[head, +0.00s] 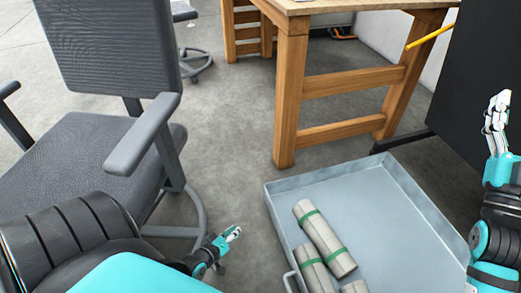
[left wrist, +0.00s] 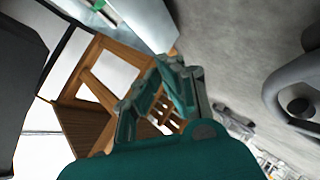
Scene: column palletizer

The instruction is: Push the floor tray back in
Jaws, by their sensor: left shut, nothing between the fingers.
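The floor tray (head: 278,200) is a shallow grey metal tray on the concrete floor, low right of centre in the head view. It holds several pale rolls with green bands (head: 323,237). A bar handle (head: 289,281) shows on its left side, cut by the frame edge. My left gripper (head: 233,234) is shut and empty, left of the tray and apart from it. The left wrist view shows its fingers close together (left wrist: 166,68), and part of the tray (left wrist: 150,20) at the top. My right gripper (head: 497,105) points up at the right edge, above the tray's far right side; its jaw opening is unclear.
A grey office chair (head: 95,150) stands at left, close to my left arm. A wooden workbench (head: 292,90) stands beyond the tray. A dark panel (head: 478,75) rises at the right. Bare floor (head: 235,160) lies between chair and tray.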

